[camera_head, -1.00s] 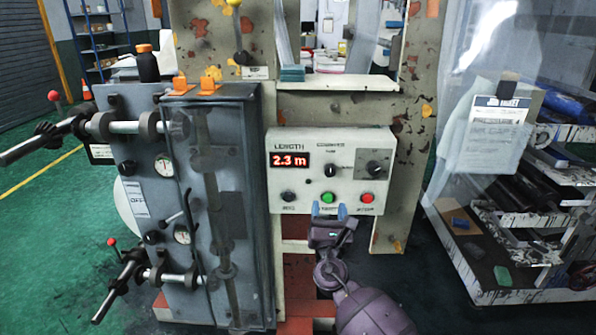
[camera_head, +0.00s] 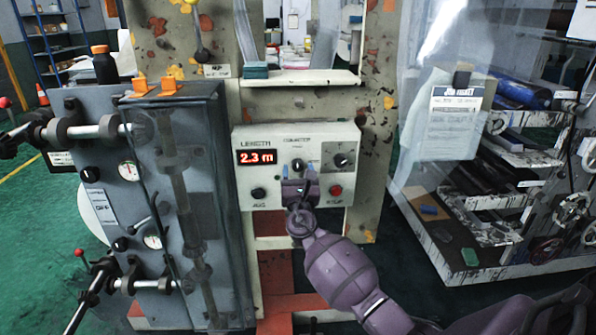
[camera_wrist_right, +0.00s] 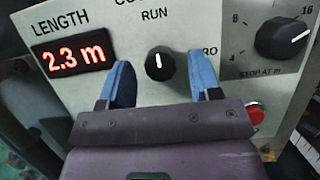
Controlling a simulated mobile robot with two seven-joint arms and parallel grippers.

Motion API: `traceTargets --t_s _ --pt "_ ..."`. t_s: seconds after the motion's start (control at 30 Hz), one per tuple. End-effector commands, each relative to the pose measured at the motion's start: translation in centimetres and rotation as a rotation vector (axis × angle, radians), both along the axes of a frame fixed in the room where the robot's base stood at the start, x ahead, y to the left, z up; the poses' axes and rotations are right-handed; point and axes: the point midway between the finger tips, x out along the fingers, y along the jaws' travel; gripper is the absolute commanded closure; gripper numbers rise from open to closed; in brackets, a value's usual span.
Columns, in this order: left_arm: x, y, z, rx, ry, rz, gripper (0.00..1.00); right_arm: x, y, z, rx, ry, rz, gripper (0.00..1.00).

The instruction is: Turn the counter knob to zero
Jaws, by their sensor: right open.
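The black counter knob (camera_head: 297,165) is on the pale control panel (camera_head: 240,134), right of the red display (camera_head: 257,157) reading 2.3 m. In the right wrist view the knob (camera_wrist_right: 160,65) has its white mark pointing up toward the word RUN. The letters "RO" show to its right, partly hidden by a blue finger. My right gripper (camera_head: 298,173) is open in front of the panel, its two blue fingers on either side of the knob and apart from it. My left gripper is out of view.
A larger dial (camera_head: 342,160) marked STOP AT is right of the knob. Below are a black button (camera_head: 258,193) and a red button (camera_head: 336,191). A grey cabinet (camera_head: 205,200) stands left, a shelf rack (camera_head: 470,260) right.

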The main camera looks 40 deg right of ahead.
Motion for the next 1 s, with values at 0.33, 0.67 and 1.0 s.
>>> traceTargets --t_s 0.33,0.67,1.0 --pt "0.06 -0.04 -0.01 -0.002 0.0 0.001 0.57 0.61 -0.36 0.28 0.001 0.001 0.0 0.42" --pt "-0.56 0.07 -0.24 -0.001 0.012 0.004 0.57 0.58 -0.35 0.27 0.0 0.0 0.0 0.8" --pt "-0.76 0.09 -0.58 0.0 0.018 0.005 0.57 0.59 -0.33 0.12 0.028 -0.016 -0.001 0.89"
